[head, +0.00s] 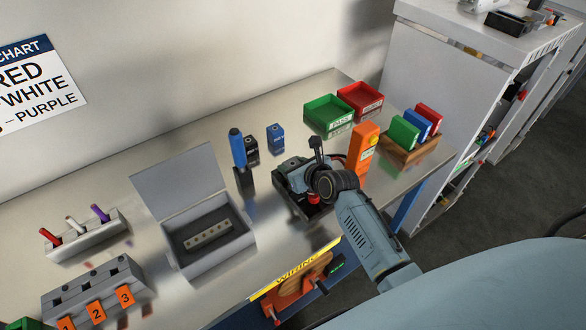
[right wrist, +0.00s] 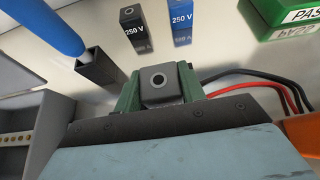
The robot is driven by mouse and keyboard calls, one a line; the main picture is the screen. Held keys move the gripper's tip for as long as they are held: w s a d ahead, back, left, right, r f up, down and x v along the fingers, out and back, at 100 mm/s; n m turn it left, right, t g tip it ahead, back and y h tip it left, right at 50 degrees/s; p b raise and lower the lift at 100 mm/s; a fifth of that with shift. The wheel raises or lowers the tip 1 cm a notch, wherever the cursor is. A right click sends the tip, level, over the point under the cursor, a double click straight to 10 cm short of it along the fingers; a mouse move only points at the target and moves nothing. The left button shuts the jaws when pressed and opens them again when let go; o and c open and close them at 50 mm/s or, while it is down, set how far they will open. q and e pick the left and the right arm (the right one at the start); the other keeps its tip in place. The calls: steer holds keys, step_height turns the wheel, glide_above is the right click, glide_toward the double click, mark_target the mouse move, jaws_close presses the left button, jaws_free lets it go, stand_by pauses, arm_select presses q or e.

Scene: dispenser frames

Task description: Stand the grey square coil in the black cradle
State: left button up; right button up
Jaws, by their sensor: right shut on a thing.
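The grey square coil (right wrist: 161,86) shows as a dark grey block with a round ringed hole in its face. It is between two green pieces in the right wrist view. My right gripper (head: 308,187) is shut on it, low over the bench; in the head view the gripper largely hides the coil. A black base (head: 291,206), apparently the cradle, lies under and beside the gripper in the head view. Its inside is hidden, and I cannot tell whether the coil touches it. My left gripper is not in view.
An orange meter (head: 361,146) stands close to the right, with black and red leads (right wrist: 268,82) near the gripper. A blue pen (head: 237,148) stands in a dark holder to the left. An open grey box (head: 205,245) is further left. Green (head: 327,112) and red trays (head: 360,98) are behind.

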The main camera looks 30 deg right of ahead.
steer(key=shift+f, duration=0.35)
steer(key=shift+f, duration=0.1)
steer(key=o, duration=1.1)
steer(key=p+v, duration=0.2)
steer(key=v, duration=1)
steer(key=shift+d, duration=0.1)
